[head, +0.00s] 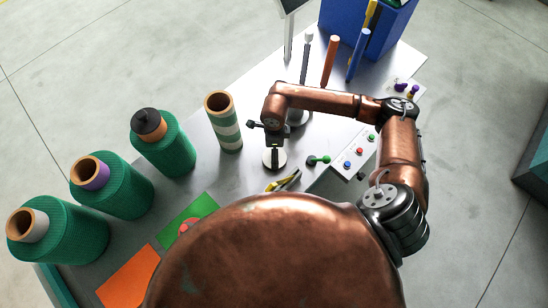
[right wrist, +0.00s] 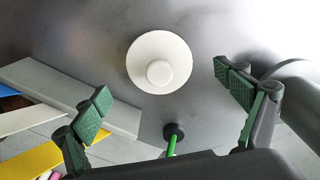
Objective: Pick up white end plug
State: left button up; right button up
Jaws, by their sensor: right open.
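The white end plug (right wrist: 160,63) is a round white disc with a small raised knob in its middle. In the right wrist view it lies on the grey table, ahead of and between the fingers. In the head view the end plug (head: 267,162) is partly hidden under my right gripper (head: 275,153). My right gripper (right wrist: 168,90) is open, with its green-padded fingers wide apart and nothing between them. It points down over the plug. My left gripper is not in view.
A green-handled tool with a black end (right wrist: 173,132) lies close to the plug. Yellow-and-black pliers (head: 285,181) and a button panel (head: 345,160) are near. A striped tube (head: 223,125) and green rolls (head: 110,190) stand left. A blue bin (head: 375,30) stands at the back.

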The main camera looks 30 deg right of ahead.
aim_at(267, 155)
notch_tip(267, 155, down, 5)
jog(key=shift+f, duration=0.15)
jog(key=c, duration=1.1)
